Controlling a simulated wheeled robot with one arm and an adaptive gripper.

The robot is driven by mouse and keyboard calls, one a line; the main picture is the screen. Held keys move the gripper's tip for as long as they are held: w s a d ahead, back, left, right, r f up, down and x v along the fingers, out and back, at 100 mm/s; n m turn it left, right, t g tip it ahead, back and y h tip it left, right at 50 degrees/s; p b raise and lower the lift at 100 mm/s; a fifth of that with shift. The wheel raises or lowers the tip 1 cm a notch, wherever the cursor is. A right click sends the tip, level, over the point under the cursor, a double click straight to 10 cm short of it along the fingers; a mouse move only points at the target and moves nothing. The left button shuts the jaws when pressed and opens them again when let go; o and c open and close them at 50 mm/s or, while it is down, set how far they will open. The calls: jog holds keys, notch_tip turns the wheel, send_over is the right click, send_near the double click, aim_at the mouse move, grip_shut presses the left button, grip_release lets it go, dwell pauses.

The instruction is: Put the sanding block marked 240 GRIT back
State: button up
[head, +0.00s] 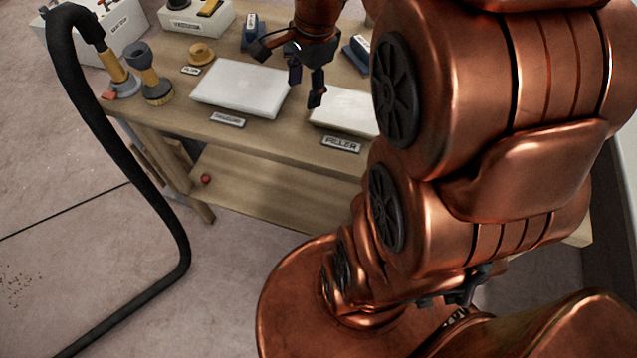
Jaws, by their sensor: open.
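My gripper (289,74) hangs over the back part of the wooden workbench (160,122), with its dark fingers spread and nothing seen between them. A blue block with a pale label (253,31) stands on the bench just left of and behind the gripper. Another blue block with a pale label (357,52) lies to the right of the gripper, partly hidden by my arm. The markings on both blocks are too small to read, so I cannot tell which one is 240 GRIT.
Two white slabs (240,88) (345,112) lie on the bench, the right one beside a FILLER plate (341,144). My arm blocks the right.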

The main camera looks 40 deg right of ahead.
jog(key=s+a+f+n+g, duration=0.1)
jog(key=s+a+n, duration=0.4)
jog(key=s+n, duration=0.4)
jog(key=s+a+f+n+g+h, duration=0.1)
jog(key=s+a+f+n+g, duration=0.1)
jog(key=s+a+n, duration=0.3)
jog(key=shift+s+a+f+n, duration=0.2)
jog(key=shift+s+f+n, duration=0.05)
jog(key=shift+s+n, duration=1.9)
jog(key=shift+w, duration=0.2)
jog(key=shift+r+p, duration=1.2)
jog(key=shift+r, duration=0.05)
